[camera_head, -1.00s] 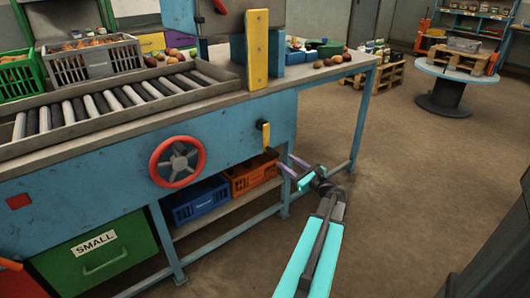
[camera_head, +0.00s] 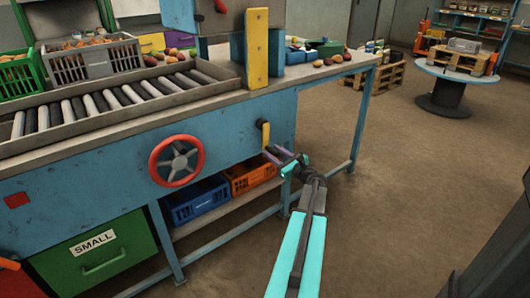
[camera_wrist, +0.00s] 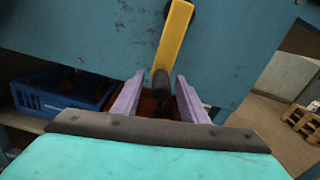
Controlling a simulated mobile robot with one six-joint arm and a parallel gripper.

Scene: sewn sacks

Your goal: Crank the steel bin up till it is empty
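The crank on the blue bench front has a yellow arm (camera_head: 265,134) hanging down, with a dark handle at its lower end. In the wrist view the yellow arm (camera_wrist: 174,40) runs down to the dark handle (camera_wrist: 161,84), which points toward me. My gripper (camera_head: 274,154) has purple fingers and is open. Its fingers (camera_wrist: 160,88) stand one on each side of the handle, with a gap visible on both sides. A grey metal bin (camera_head: 222,18) sits above the bench, cut off by the top edge; its contents are hidden.
A red handwheel (camera_head: 176,161) is left of the crank. Blue (camera_head: 200,201) and orange (camera_head: 250,175) crates sit on the shelf below. A yellow upright plate (camera_head: 257,48) stands on the bench. Floor to the right is open, up to a round table (camera_head: 457,68).

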